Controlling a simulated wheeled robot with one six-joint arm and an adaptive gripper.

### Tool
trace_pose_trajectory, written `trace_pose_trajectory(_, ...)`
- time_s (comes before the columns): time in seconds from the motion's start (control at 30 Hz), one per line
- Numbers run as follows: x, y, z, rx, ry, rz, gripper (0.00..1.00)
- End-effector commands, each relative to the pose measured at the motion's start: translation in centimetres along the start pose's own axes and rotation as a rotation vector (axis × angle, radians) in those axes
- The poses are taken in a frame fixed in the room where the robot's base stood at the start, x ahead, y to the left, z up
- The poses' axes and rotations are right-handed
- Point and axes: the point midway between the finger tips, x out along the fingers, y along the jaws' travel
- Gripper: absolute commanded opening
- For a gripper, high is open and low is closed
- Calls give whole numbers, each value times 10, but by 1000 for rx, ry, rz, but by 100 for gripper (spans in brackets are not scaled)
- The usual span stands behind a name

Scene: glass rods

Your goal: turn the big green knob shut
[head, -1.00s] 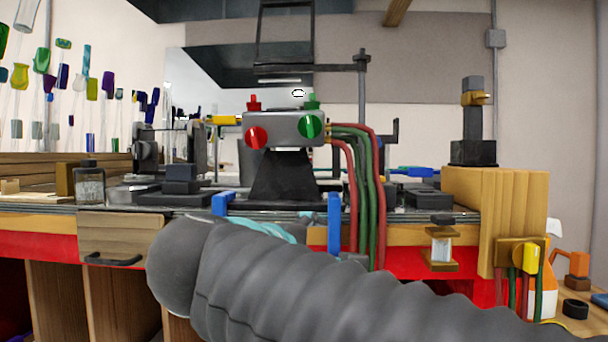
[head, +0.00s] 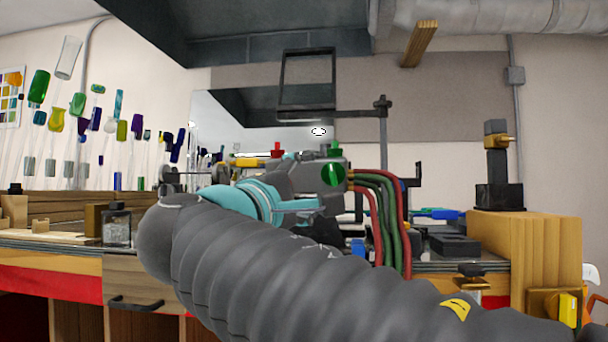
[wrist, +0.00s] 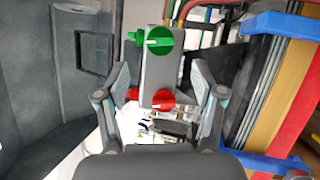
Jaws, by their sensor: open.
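The big green knob (head: 333,173) is on the front right of the grey torch block, just right of my gripper (head: 305,180) in the head view. In the wrist view the big green knob (wrist: 158,41) is at top middle, with a light stripe across it. My gripper (wrist: 160,70) is open, its fingers to the left and right of the grey block (wrist: 159,70). No contact with the green knob shows. The big red knob (wrist: 161,98) is lower, between the fingers; my arm hides it in the head view.
Red and green hoses (head: 382,215) hang from the block's right side. Small upright red (head: 277,150) and green (head: 335,150) knobs stand on top. A wooden block (head: 525,255) with a dark post is at right.

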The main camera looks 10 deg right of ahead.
Motion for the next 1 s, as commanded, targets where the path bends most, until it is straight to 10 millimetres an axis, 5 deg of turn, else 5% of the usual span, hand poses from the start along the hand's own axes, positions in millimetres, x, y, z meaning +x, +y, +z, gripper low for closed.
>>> trace_pose_trajectory(0.4,59,0,1,-1,-3,-1,68)
trace_pose_trajectory(0.9,72,0,0,1,0,-1,68)
trace_pose_trajectory(1.0,72,0,0,1,0,0,46)
